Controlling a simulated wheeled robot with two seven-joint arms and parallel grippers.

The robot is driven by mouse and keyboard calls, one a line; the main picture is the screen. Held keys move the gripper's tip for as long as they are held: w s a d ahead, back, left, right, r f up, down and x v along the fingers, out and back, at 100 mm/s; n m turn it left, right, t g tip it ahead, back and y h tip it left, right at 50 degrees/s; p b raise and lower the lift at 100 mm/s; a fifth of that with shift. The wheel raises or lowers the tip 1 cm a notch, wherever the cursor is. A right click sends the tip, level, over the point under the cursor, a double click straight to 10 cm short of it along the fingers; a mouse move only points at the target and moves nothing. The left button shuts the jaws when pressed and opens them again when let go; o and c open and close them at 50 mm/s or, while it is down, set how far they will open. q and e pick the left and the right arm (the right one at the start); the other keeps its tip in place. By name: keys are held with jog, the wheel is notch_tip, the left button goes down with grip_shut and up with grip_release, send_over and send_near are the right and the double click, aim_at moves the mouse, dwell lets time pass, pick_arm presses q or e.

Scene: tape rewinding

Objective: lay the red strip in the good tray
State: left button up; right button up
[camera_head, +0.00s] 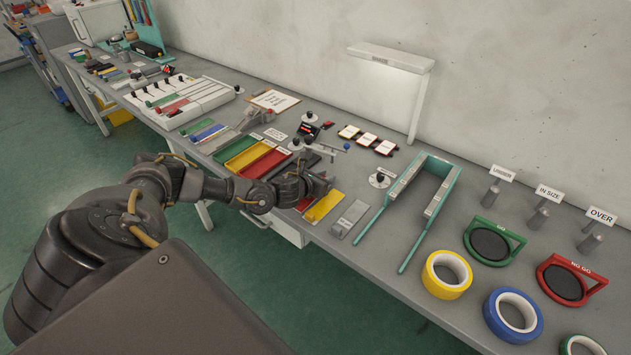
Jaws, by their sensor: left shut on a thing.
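My left gripper (320,184) is over the near edge of the bench, at the row of strips. It is shut on the red strip (303,204), which shows only in part below the gripper, close to the yellow strip. Whether the red strip is clear of the bench is hard to tell. Left of the gripper are a green tray (231,148), a yellow tray (248,156) and a red tray (262,164) side by side. The labels beside them are too small to read, so which is the good tray is unclear. My right gripper is out of view.
A yellow strip (324,207) and a grey strip (349,217) lie right of the gripper. A teal fork-shaped frame (443,189) stands farther right, before yellow (433,286) and blue (492,318) tape rolls. A dark flat tray or block stands behind my gripper.

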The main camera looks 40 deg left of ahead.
pick_arm(q)
grip_shut()
jog(key=shift+r, duration=0.1)
jog(key=shift+r, duration=0.25)
notch_tip(320, 180, up, 2)
jog(key=shift+r+b, duration=0.2)
jog(key=shift+b, duration=0.7)
jog(key=s+d+r+b, duration=0.3)
jog(key=s+d+r, duration=0.5)
jog(key=s+r, duration=0.2)
jog(key=shift+s+b, duration=0.35)
jog(key=shift+s, duration=0.4)
jog(key=shift+d, duration=0.1)
